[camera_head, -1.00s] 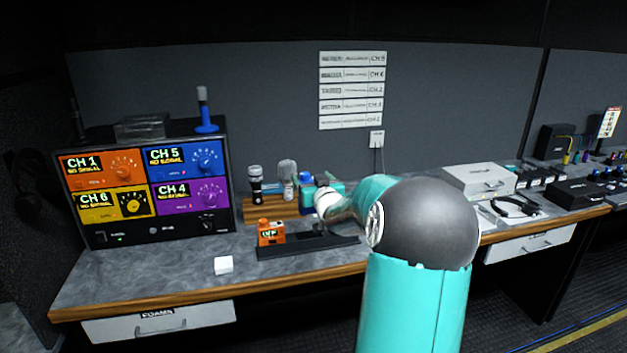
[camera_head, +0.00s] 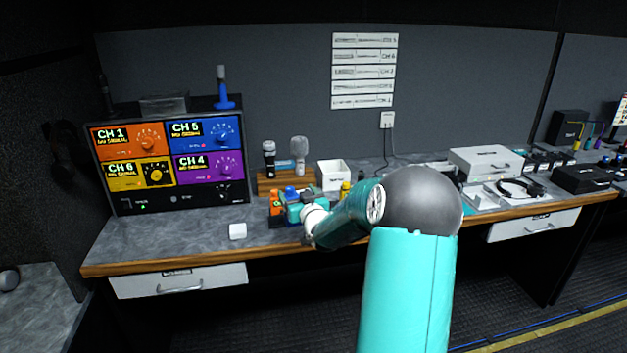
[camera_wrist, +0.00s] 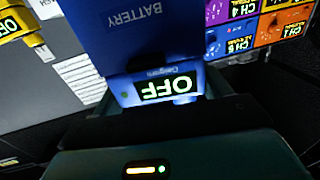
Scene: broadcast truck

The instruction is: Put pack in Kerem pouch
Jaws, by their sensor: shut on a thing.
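A blue pack (camera_wrist: 165,88) with a lit OFF display is in my gripper in the wrist view. Its BATTERY face (camera_wrist: 130,30) appears upside down. My gripper (camera_head: 299,207) is shut on it above the counter, and a bit of the blue pack (camera_head: 291,191) shows in the head view. An orange pack (camera_head: 275,203) is just left of my gripper, partly hidden. A yellow pack (camera_head: 345,190) stands to the right of my gripper; a yellow pack with OFF (camera_wrist: 18,22) also shows in the wrist view. I cannot make out a pouch with the name Kerem.
A four-panel channel monitor (camera_head: 170,168) stands at left. A white cube (camera_head: 237,231) lies near the front edge. An open white box (camera_head: 333,175) and microphones on a wooden stand (camera_head: 270,184) are behind my arm. Name strips (camera_head: 364,72) hang on the wall.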

